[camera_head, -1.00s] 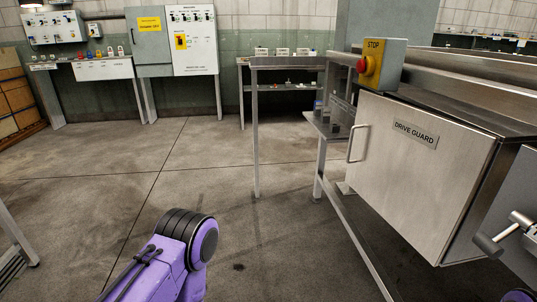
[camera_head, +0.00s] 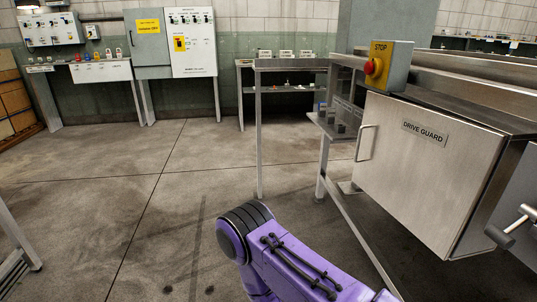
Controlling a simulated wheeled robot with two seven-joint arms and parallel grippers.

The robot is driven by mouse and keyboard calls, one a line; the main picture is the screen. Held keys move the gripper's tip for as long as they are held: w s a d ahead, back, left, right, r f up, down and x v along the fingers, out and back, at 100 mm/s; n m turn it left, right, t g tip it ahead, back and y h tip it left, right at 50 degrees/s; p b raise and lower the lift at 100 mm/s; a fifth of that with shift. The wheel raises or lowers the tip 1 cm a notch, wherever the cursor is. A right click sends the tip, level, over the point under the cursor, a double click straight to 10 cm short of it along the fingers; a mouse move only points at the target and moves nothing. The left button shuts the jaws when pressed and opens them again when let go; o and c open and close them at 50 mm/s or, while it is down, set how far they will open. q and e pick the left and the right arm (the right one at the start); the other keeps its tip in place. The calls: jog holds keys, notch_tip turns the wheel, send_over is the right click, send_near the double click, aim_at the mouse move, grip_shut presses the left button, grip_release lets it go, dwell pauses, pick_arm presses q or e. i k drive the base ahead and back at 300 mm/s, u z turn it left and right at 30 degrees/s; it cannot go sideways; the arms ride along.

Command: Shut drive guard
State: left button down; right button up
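The drive guard (camera_head: 425,180) is a brushed metal door panel with a "DRIVE GUARD" label. It sits at the right on the machine's side. Its bar handle (camera_head: 365,143) is on its left edge. The panel appears to lie across the front of its housing. I cannot tell whether a small gap remains along its edge. A purple link of my arm shows at the bottom centre, apart from the guard and well below its handle. No fingers of either gripper show in the view.
A red stop button (camera_head: 371,67) on a grey and yellow box stands above the guard. A metal lever (camera_head: 512,226) juts out at the right. A steel-legged table (camera_head: 291,63) stands left of the machine. The floor (camera_head: 130,220) at the left is open.

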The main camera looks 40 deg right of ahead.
aim_at(430, 169)
jog(key=u, duration=0.1)
jog(key=i, duration=0.9)
jog(key=z, duration=2.2)
